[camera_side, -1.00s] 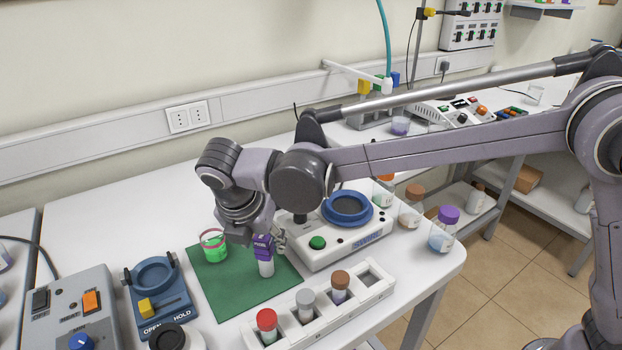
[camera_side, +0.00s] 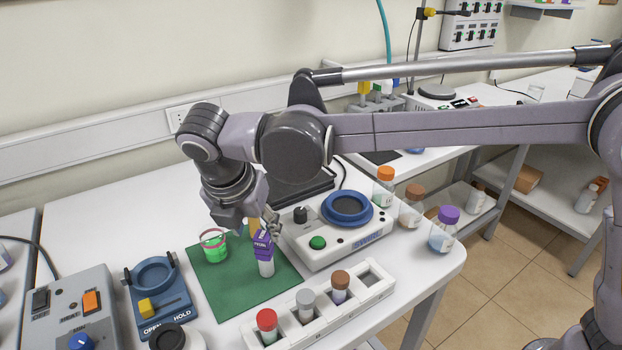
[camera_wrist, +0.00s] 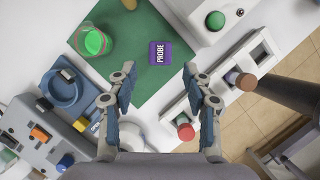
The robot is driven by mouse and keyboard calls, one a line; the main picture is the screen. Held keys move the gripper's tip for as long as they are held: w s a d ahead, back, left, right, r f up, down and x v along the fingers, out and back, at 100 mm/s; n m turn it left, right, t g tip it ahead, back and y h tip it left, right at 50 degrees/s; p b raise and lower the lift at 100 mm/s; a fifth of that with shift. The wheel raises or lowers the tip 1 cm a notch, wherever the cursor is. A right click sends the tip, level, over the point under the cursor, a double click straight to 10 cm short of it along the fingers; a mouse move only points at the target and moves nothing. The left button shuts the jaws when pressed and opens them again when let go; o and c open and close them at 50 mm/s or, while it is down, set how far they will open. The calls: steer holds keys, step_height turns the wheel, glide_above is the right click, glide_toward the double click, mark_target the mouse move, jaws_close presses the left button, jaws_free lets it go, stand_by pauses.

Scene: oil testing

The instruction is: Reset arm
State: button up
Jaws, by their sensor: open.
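My gripper (camera_side: 255,228) is open in the side view, just above and behind a purple-capped probe vial (camera_side: 264,253). In the wrist view my gripper (camera_wrist: 160,95) has its two fingers wide apart with nothing between them. The purple PROBE cap (camera_wrist: 160,53) shows beyond the fingertips, apart from them. The vial stands upright on the green mat (camera_side: 225,290). A glass beaker with green liquid (camera_side: 214,247) stands on the mat to the left of the vial; it also shows in the wrist view (camera_wrist: 93,41).
A white rack (camera_side: 325,319) holds red, grey and brown-capped vials, with an empty slot at its right end. A white device with a blue ring (camera_side: 346,208) stands behind. A blue holder (camera_side: 160,290) and grey control box (camera_side: 70,315) stand left. Several bottles (camera_side: 442,232) stand right.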

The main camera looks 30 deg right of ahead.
mark_target(265, 233)
steer(key=x, duration=0.8)
steer(key=r, duration=0.5)
steer(key=shift+s+d, duration=0.1)
steer(key=shift+d, duration=0.1)
steer(key=d+r, duration=0.7)
steer(key=d, duration=0.4)
steer(key=s+d+f+m+g+h, duration=0.1)
steer(key=s+d+f+m+g, duration=0.15)
steer(key=s+d+m, duration=0.8)
steer(key=d+f+n, duration=0.2)
steer(key=d+f, duration=0.2)
steer(key=f, duration=0.1)
steer(key=shift+s+d+f, duration=0.2)
steer(key=shift+s+f, duration=0.1)
steer(key=shift+s, duration=0.2)
steer(key=shift+n, duration=0.25)
